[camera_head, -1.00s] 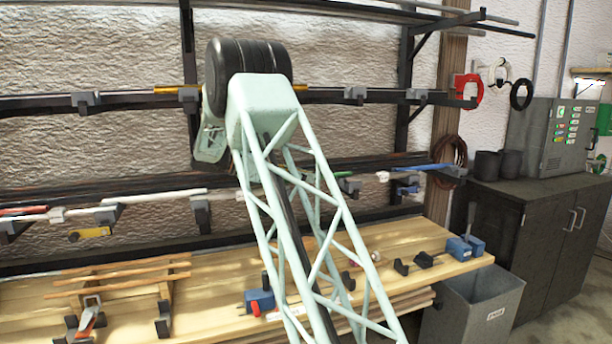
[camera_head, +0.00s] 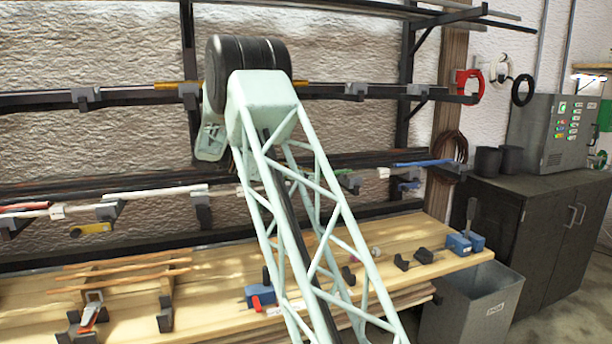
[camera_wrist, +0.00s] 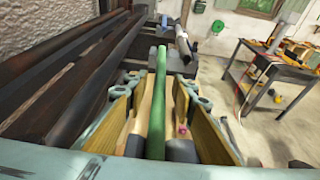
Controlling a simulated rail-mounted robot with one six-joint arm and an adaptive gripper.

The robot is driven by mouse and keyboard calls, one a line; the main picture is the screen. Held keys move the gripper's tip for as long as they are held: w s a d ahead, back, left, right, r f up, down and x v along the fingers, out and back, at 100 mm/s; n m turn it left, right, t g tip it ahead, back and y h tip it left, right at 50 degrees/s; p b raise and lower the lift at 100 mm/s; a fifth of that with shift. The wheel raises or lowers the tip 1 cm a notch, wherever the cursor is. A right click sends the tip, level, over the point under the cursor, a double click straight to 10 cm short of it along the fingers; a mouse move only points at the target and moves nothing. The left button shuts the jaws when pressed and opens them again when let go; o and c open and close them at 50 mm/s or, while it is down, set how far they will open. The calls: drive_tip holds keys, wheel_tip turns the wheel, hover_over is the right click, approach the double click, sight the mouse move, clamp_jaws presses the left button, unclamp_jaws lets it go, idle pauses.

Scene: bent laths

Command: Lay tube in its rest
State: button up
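A green tube (camera_wrist: 157,105) runs lengthwise through the middle of the wrist view. Its far end lies at a grey rest (camera_wrist: 176,62), and grey blocks flank its near end. My gripper (camera_wrist: 158,88) has its two yellowish-padded fingers on either side of the tube, with visible gaps between pads and tube, so it looks open around it. In the head view a short green piece (camera_head: 344,174) shows beside my arm above a grey rest (camera_head: 353,185). My arm hides the gripper and most of the tube there.
A wall rack carries dark bars, coloured tubes and grey rests (camera_head: 108,211). Below is a wooden bench (camera_head: 215,262) with blue clamps (camera_head: 260,296) and a lath stand (camera_head: 125,272). A grey bin (camera_head: 480,300) and dark cabinet (camera_head: 545,225) stand right.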

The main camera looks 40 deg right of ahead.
drive_tip(key=shift+r, duration=0.15)
drive_tip(key=shift+r, duration=0.15)
drive_tip(key=shift+p+v, duration=0.55)
drive_tip(key=shift+v, duration=1.45)
